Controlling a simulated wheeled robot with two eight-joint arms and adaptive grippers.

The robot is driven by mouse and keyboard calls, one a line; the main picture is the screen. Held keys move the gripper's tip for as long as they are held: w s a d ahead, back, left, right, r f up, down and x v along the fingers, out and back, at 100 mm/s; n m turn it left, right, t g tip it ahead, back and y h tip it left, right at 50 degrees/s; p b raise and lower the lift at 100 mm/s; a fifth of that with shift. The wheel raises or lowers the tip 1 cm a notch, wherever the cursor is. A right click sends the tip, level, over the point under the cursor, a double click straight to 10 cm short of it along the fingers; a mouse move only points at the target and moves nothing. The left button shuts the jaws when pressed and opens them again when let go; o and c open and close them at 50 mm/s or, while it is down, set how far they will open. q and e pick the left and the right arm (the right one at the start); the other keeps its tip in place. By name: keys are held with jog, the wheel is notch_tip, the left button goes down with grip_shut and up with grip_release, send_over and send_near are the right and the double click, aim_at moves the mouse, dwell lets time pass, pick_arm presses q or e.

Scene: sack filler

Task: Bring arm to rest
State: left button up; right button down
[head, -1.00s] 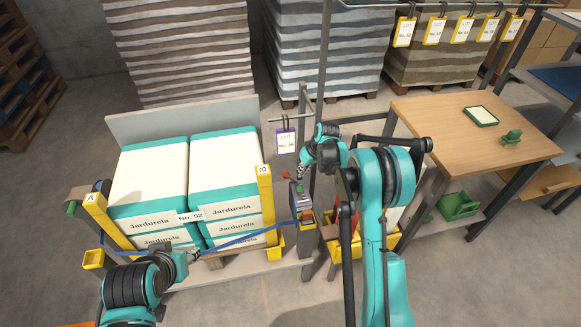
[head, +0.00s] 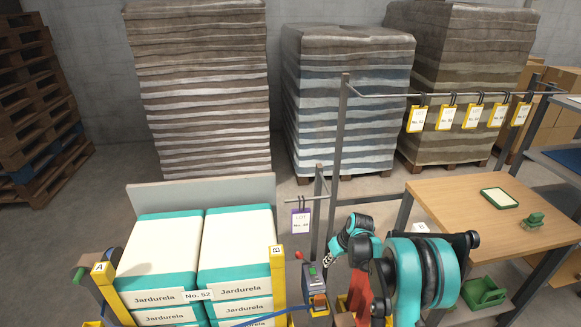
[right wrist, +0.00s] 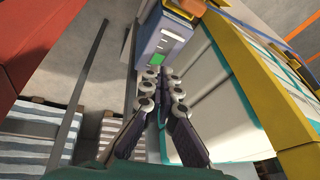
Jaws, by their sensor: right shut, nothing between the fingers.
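My right arm comes in at the lower right of the head view. Its gripper (head: 327,260) points down and left, just above and beside a small grey device (head: 313,279) with a red knob. In the right wrist view the fingers (right wrist: 165,75) are together with nothing between them, and the device (right wrist: 163,43) with its green screen lies just beyond the fingertips. Whether they touch it I cannot tell. My left arm and gripper are out of view.
White-and-teal sacks (head: 237,244) fill a rack left of the gripper, between yellow posts A (head: 103,282) and B (head: 277,262). A blue strap (head: 258,319) runs in front. A metal upright (head: 338,170) stands behind my right arm. A wooden table (head: 455,212) is at right.

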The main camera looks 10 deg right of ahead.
jog(key=s+a+r+m+t+h, duration=0.1)
jog(key=s+a+r+m+t, duration=0.15)
jog(key=s+r, duration=1.3)
jog(key=s+a+r+t+h, duration=0.1)
jog(key=s+a+r, duration=0.1)
jog(key=s, duration=1.4)
jog(key=shift+r+m+t+h, duration=0.35)
jog(key=shift+r+m, duration=0.1)
jog(key=shift+r, duration=0.25)
